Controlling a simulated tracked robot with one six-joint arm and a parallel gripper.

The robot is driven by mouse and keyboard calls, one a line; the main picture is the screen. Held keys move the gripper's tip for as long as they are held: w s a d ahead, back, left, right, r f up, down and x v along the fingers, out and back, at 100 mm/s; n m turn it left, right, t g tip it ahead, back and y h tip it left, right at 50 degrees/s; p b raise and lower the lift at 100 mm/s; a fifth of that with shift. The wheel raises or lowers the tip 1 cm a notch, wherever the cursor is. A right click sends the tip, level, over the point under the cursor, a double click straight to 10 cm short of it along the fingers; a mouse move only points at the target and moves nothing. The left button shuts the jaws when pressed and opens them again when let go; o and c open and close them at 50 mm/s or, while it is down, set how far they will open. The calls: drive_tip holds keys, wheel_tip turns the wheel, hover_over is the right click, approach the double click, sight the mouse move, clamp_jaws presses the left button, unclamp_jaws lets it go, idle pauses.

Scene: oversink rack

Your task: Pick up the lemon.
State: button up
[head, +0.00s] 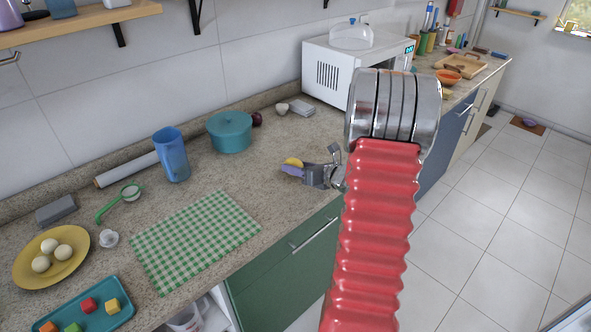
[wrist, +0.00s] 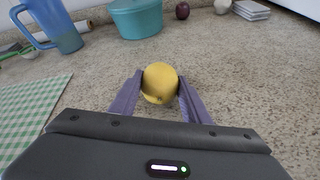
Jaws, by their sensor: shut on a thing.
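The yellow lemon (wrist: 159,82) is between the two purple fingers of my gripper (wrist: 158,90) in the wrist view. Both fingers touch its sides, and the gripper is shut on it. In the head view, my gripper (head: 292,170) is over the counter near its front edge, right of the checkered cloth. The lemon (head: 293,162) shows there as a small yellow patch, partly hidden by a finger. I cannot tell whether the lemon still touches the counter.
The green checkered cloth (head: 195,240) lies to the left. A blue pitcher (head: 172,155), a teal pot (head: 230,132) and a dark red onion (head: 256,119) stand behind. A white microwave (head: 335,75) is at the back right. Bare counter surrounds the gripper.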

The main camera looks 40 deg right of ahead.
sight(297, 163)
wheel_tip(297, 163, up, 10)
drive_tip(key=shift+f, duration=0.2)
idle(0.7)
